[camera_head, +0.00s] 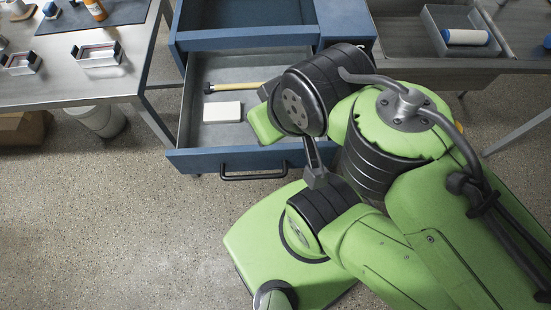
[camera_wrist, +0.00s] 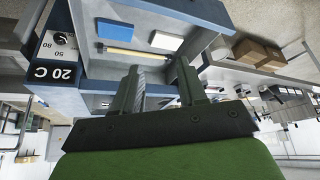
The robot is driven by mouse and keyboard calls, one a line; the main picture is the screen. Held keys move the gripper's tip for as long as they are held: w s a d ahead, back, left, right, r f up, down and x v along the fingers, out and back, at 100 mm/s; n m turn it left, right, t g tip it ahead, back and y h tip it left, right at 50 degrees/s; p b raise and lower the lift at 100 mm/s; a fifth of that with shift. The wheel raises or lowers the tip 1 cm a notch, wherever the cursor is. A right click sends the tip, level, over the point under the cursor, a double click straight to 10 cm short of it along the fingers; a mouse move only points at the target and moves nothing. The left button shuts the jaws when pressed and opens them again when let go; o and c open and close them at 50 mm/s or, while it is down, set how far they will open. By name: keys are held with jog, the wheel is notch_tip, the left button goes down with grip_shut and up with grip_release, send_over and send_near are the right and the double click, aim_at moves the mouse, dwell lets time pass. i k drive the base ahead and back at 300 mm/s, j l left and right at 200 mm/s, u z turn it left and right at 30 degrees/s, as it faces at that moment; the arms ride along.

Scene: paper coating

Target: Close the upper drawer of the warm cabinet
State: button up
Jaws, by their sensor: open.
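The blue warm cabinet (camera_head: 346,18) stands at the top of the head view. A grey-lined blue drawer (camera_head: 215,160) with a dark bar handle (camera_head: 253,176) is pulled far out. I cannot tell surely whether it is the upper one. It holds a white block (camera_head: 222,112) and a yellow rod (camera_head: 235,87); the wrist view also shows a blue slab (camera_wrist: 122,29) there. My gripper (camera_wrist: 160,72) is open and empty in the wrist view, its fingers apart in front of the cabinet. In the head view my arm hides the gripper and the drawer's right side.
A steel table (camera_head: 60,88) with small trays stands at the left, a white bin (camera_head: 97,120) under it. Another counter (camera_head: 400,62) with a grey tray (camera_head: 432,15) is at the right. The floor (camera_head: 120,230) in front and left is clear.

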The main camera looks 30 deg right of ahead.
aim_at(201, 148)
jog(key=k+j, duration=0.15)
jog(key=j, duration=0.2)
jog(key=k+j+u, duration=0.1)
jog(key=j, duration=0.3)
jog(key=k+j, duration=0.25)
jog(key=j, duration=0.15)
